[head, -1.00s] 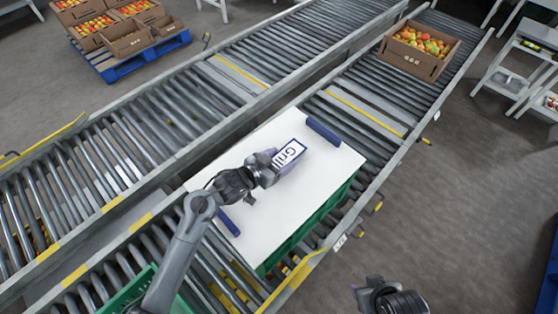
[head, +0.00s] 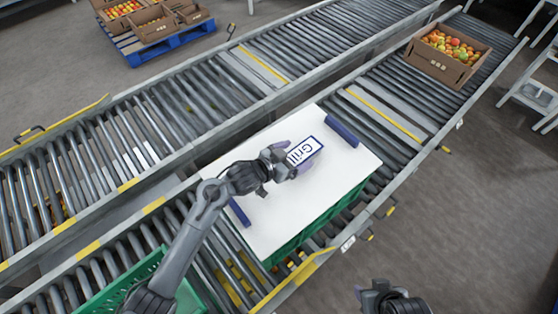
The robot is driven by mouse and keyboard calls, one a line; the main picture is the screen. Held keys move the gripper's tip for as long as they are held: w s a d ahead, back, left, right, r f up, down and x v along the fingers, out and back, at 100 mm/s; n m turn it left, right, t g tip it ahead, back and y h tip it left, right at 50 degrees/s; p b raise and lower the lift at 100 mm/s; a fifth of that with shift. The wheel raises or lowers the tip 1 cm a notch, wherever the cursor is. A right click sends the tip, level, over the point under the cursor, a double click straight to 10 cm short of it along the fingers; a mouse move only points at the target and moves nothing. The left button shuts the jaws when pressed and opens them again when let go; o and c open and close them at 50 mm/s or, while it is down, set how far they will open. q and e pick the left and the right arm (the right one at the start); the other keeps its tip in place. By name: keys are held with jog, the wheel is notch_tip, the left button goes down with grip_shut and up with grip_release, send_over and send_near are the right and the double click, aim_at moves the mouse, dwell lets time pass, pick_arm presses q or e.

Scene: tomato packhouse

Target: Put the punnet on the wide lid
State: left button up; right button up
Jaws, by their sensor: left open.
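The wide lid (head: 270,225) is a white flat board with a dark blue bar at each end, lying on top of a green crate (head: 320,222) on the near conveyor. The punnet (head: 306,151), with a white, blue-edged label reading "Gril...", is over the middle of the lid and looks to rest on it. My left gripper (head: 291,157) is open at the punnet's left end, its purple-tipped fingers beside it and hiding part of it. My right gripper (head: 372,292) is at the bottom edge, away from the lid, its fingers too unclear to read.
A cardboard box of tomatoes (head: 438,64) stands farther up the near conveyor (head: 385,125). A second green crate (head: 115,290) is at lower left under my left arm. The far conveyor (head: 205,110) is empty. Boxes on a blue pallet (head: 160,44) stand behind.

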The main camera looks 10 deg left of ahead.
pick_arm(q)
jog(key=p+v, duration=0.2)
jog(key=v, duration=0.9)
jog(key=shift+s+a+p, duration=0.2)
jog(key=shift+p, duration=0.1)
jog(key=shift+r, duration=0.15)
